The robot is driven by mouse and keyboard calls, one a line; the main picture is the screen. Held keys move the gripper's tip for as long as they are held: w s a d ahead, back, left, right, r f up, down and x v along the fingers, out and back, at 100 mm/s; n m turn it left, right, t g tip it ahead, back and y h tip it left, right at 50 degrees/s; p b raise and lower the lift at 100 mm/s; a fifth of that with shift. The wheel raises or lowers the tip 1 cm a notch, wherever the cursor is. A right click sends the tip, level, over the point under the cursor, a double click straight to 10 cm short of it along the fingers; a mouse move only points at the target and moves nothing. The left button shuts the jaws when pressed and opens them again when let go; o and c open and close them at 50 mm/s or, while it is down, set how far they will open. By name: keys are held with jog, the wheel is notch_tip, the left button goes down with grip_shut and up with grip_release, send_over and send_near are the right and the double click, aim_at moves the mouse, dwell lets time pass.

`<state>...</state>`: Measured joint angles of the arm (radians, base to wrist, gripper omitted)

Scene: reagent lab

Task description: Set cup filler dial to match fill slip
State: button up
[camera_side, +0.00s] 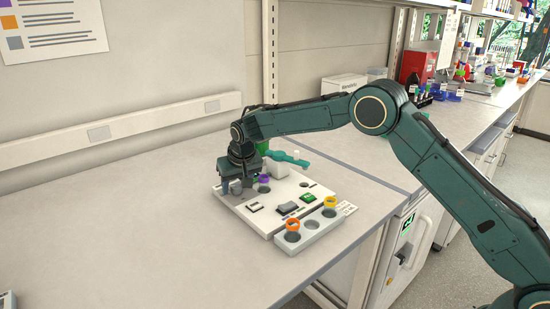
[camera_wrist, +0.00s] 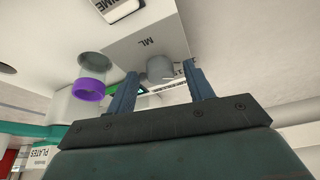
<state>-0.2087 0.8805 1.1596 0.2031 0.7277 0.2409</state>
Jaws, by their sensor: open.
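My gripper (camera_wrist: 161,75) is open in the wrist view, with its two blue-grey fingers on either side of a grey round knob, apparently the dial (camera_wrist: 158,68). I cannot tell whether the fingers touch it. In the side view my gripper (camera_side: 236,188) points down at the left end of a white filler panel (camera_side: 262,219). A grey face marked "ML" (camera_wrist: 148,42) lies beside the knob in the wrist view. The dial's setting cannot be read. A small printed white piece (camera_side: 346,208) at the panel's right may be the fill slip; its text is too small to read.
A purple-rimmed cup (camera_side: 264,178) stands close to my gripper; its purple ring (camera_wrist: 91,89) shows in the wrist view. Orange-rimmed (camera_side: 292,225) and yellow-rimmed (camera_side: 330,201) cups sit in a front block. A teal object (camera_side: 290,158) lies behind.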

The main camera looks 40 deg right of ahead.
jog(key=c, duration=1)
jog(key=shift+m, duration=0.3)
jog(key=shift+o, duration=0.2)
jog(key=m+h, duration=0.1)
jog(key=m, duration=0.2)
jog(key=shift+a, duration=0.2)
jog(key=shift+w+m+g+h, duration=0.15)
jog(key=shift+m+g+h, duration=0.55)
jog(key=shift+m, duration=1.5)
jog(key=o, duration=1)
jog(key=shift+c, duration=0.2)
